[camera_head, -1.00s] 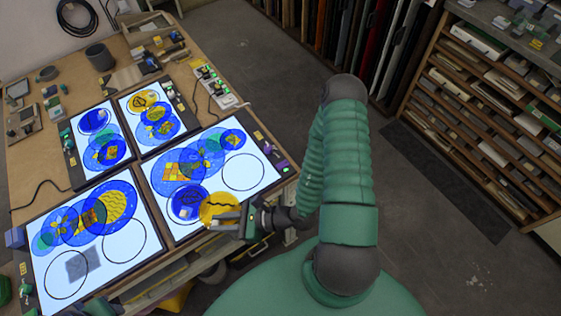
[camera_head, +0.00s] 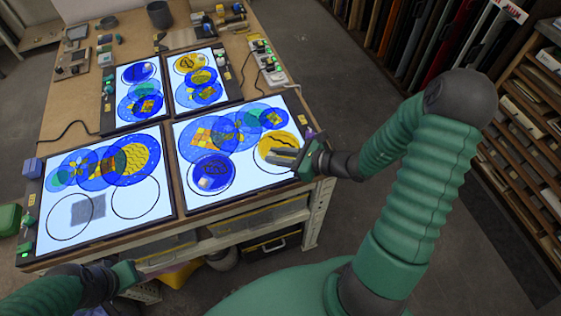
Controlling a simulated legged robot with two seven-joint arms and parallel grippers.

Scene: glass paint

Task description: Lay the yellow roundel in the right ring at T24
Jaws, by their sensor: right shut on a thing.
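The yellow roundel (camera_head: 275,142), with a dark wavy mark, is in my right gripper (camera_head: 284,156). The gripper is shut on the roundel's near right part. In the picture the roundel lies over the right ring of the near right light panel (camera_head: 240,180) and covers most of that ring. I cannot tell whether it touches the glass. A blue roundel (camera_head: 208,170) fills the left ring of the same panel. My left gripper (camera_head: 128,275) is low at the left, off the table's front edge; its jaws are too unclear to judge. No panel label is readable.
The near left panel (camera_head: 110,225) has two outlined rings, a grey square patch and overlapping blue and yellow discs. Two smaller lit panels (camera_head: 205,95) stand behind. A power strip (camera_head: 270,65) lies at the back right. Shelves (camera_head: 535,130) stand at the right.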

